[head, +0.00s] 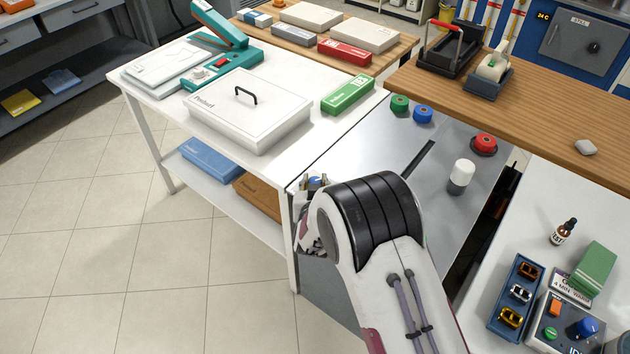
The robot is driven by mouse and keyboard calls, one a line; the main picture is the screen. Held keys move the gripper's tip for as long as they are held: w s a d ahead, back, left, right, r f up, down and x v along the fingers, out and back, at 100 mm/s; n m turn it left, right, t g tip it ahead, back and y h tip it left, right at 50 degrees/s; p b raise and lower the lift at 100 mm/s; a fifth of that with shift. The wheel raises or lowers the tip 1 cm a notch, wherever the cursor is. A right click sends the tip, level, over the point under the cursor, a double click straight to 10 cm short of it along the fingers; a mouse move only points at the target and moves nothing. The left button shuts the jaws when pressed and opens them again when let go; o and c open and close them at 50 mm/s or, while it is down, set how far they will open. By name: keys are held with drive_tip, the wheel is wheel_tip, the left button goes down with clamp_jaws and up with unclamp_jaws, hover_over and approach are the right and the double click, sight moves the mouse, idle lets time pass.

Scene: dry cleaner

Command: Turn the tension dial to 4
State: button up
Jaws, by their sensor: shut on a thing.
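My gripper (314,185) is at the left front corner of the steel counter, partly hidden behind my own arm. It is shut on a small blue piece (315,182), of which only a little shows between the fingertips. I cannot tell whether this piece is the tension dial. No scale or number can be read at this size.
A white lidded box (248,112) and a green box (348,94) stand on the white table. A bottle (563,231) and tray (516,288) stand at right.

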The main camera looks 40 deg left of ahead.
drive_tip(key=shift+m+t+h, duration=0.7)
drive_tip(key=shift+m+h, duration=0.5)
drive_tip(key=shift+m+t+h, duration=0.5)
drive_tip(key=shift+m+h, duration=0.9)
drive_tip(key=shift+h, duration=0.1)
drive_tip(key=shift+m+h, duration=0.3)
drive_tip(key=shift+h, duration=0.1)
drive_tip(key=shift+m+h, duration=2.4)
drive_tip(key=shift+h, duration=0.4)
drive_tip(key=o, duration=1.1)
drive_tip(key=shift+s, duration=0.1)
drive_tip(key=shift+v, duration=5.95)
